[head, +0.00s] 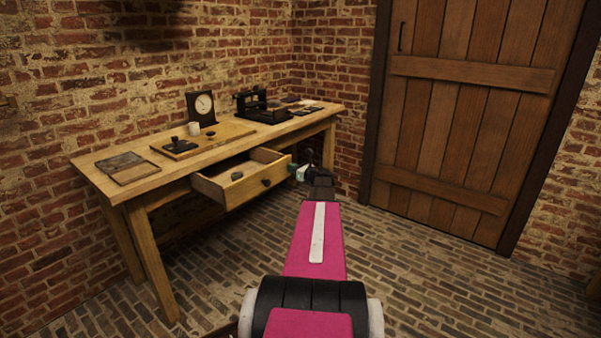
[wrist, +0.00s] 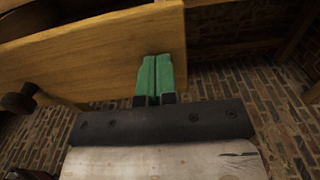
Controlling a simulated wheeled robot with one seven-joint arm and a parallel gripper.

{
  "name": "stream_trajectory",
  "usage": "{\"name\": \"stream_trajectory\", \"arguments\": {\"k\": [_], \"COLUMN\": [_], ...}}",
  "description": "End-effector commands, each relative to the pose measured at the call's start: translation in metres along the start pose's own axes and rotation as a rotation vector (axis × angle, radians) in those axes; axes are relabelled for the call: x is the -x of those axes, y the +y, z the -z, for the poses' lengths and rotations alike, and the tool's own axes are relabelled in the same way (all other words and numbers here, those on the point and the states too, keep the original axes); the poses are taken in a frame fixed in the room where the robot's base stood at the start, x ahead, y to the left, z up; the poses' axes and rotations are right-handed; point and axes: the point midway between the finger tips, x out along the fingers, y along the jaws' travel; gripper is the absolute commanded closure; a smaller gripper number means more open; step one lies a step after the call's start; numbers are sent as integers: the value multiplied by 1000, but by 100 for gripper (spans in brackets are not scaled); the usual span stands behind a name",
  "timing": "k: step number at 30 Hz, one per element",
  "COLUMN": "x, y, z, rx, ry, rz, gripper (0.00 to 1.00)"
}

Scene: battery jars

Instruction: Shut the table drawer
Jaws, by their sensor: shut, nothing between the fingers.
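The table drawer (head: 229,186) is pulled well out of the wooden table (head: 90,165). A small dark item (head: 237,175) lies inside it. A dark round knob (head: 267,183) sits on the drawer front. My gripper (head: 294,172) is at the right end of the drawer front. In the wrist view the drawer front (wrist: 110,55) fills the upper left, with its knob (wrist: 20,98) at the left edge. The green fingers of my gripper (wrist: 155,75) are shut together with nothing between them. They overlap the front near its right end; I cannot tell whether they touch it.
On the table top are a book (head: 128,167), a clock (head: 201,107), a telegraph key (head: 180,145) on a wooden board and a dark apparatus (head: 262,108). A plank door (head: 470,110) stands at the right. The brick floor (head: 420,265) before it is clear.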

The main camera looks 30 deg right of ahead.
Motion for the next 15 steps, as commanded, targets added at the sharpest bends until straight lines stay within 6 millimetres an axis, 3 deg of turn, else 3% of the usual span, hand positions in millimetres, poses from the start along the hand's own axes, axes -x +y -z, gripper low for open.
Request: {"name": "stream_trajectory", "arguments": {"k": [3, 15], "x": [-38, -149], "y": [-2, -3], "z": [1, 1], "rx": [0, 0], "ry": [0, 0], "rz": [-4, -2], "gripper": [100, 100]}}
